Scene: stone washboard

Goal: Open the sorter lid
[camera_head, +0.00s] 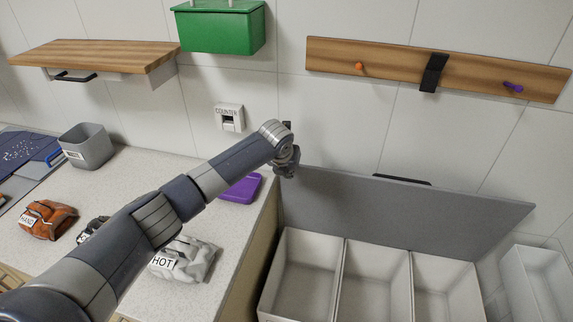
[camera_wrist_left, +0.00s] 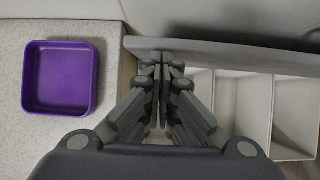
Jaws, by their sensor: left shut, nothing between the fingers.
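The grey sorter lid (camera_head: 390,212) stands raised at the back of the sorter, its broad face towards me. The white sorter bins (camera_head: 305,275) below it are uncovered. A black handle (camera_head: 402,181) shows at the lid's top edge. My left gripper (camera_head: 286,168) is at the lid's upper left corner, shut and empty. In the left wrist view its fingers (camera_wrist_left: 162,62) are together at the left end of the lid edge (camera_wrist_left: 240,54); I cannot tell whether they touch it. My right gripper is not in view.
A purple tray (camera_head: 241,188) sits on the counter (camera_head: 215,285) left of the sorter. Orange (camera_head: 45,219) and grey (camera_head: 188,260) cloth items lie nearer. A peg rail (camera_head: 400,69), green box (camera_head: 220,28) and wooden shelf (camera_head: 95,55) are on the wall.

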